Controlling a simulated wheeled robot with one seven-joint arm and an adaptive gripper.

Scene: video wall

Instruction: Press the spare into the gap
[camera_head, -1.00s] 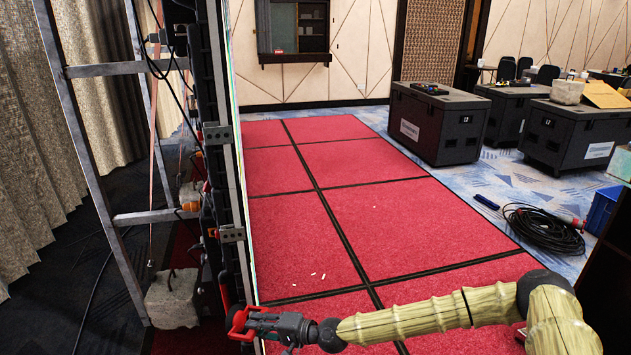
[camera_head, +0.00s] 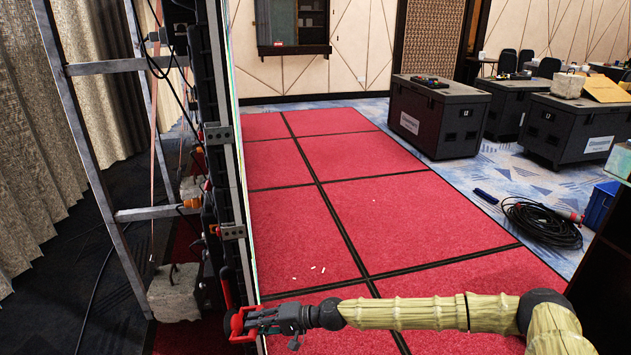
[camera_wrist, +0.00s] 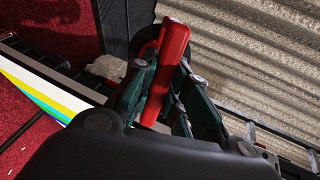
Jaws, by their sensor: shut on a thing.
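My gripper (camera_head: 258,320) is at the lower left of the head view, beside the front edge of the video wall (camera_head: 231,160). It is shut on a red handle (camera_head: 238,322), whose bar stands between the dark green fingers in the wrist view (camera_wrist: 172,65). The wall is seen nearly edge-on, as a thin bright strip with dark modules and brackets behind it. Its lit edge shows coloured bands at the left of the wrist view (camera_wrist: 35,88). What the red handle is fixed to is mostly hidden. I cannot make out the spare or the gap.
A metal ladder-like frame (camera_head: 125,215) with cables and a concrete block (camera_head: 175,293) stands behind the wall. Red carpet (camera_head: 385,220) lies open to the right. Dark cases (camera_head: 438,118), a coiled black cable (camera_head: 540,222) and a blue crate (camera_head: 600,203) are farther right.

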